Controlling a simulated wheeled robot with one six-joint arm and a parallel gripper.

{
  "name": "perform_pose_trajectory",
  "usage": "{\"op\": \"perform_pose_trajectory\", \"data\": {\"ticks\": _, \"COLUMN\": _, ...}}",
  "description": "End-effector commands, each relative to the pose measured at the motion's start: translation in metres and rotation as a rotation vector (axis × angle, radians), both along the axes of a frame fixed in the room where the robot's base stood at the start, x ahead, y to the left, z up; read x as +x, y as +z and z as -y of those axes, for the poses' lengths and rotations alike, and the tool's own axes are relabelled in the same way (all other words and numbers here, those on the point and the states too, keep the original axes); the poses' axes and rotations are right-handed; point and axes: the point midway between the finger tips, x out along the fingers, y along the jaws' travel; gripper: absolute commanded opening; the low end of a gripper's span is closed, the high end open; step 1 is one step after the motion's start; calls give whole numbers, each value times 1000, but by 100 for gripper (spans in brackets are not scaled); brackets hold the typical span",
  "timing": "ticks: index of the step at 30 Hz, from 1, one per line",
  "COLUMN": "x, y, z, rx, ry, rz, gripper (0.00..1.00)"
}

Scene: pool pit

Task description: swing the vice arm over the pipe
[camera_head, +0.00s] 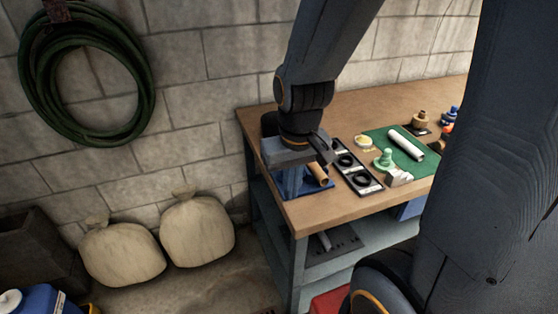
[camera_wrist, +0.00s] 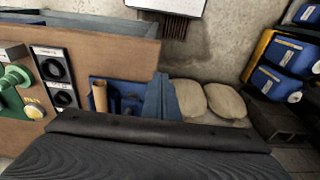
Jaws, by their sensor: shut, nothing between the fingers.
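The pipe (camera_head: 317,176), a short tan tube, sits in the dark blue vice (camera_head: 323,188) at the near left corner of the bench. In the wrist view the pipe (camera_wrist: 99,96) stands out at the left of the blue vice (camera_wrist: 132,106). The vice arm cannot be told apart clearly from the rest of the vice. My gripper (camera_head: 291,194) points down, its blue-grey fingers together and empty, beside the vice on its left in the head view. In the wrist view my gripper (camera_wrist: 162,80) is to the right of the vice; contact cannot be told.
A black panel with two rings (camera_head: 352,170) lies right of the vice. Beyond it a green mat (camera_head: 414,163) carries a white tube (camera_head: 407,141) and a green fitting (camera_head: 384,158). Two sacks (camera_head: 198,231) rest against the wall left of the bench.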

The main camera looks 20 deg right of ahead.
Motion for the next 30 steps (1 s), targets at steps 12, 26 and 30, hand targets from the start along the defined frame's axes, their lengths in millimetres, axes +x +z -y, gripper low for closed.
{"op": "perform_pose_trajectory", "data": {"ticks": 12, "x": 61, "y": 39, "z": -44, "rx": -216, "ry": 941, "rz": -187, "gripper": 0}}
{"op": "perform_pose_trajectory", "data": {"ticks": 26, "x": 97, "y": 89, "z": -69, "rx": -393, "ry": 1541, "rz": -391, "gripper": 0}}
{"op": "perform_pose_trajectory", "data": {"ticks": 30, "x": 97, "y": 89, "z": -69, "rx": -392, "ry": 1538, "rz": -390, "gripper": 0}}
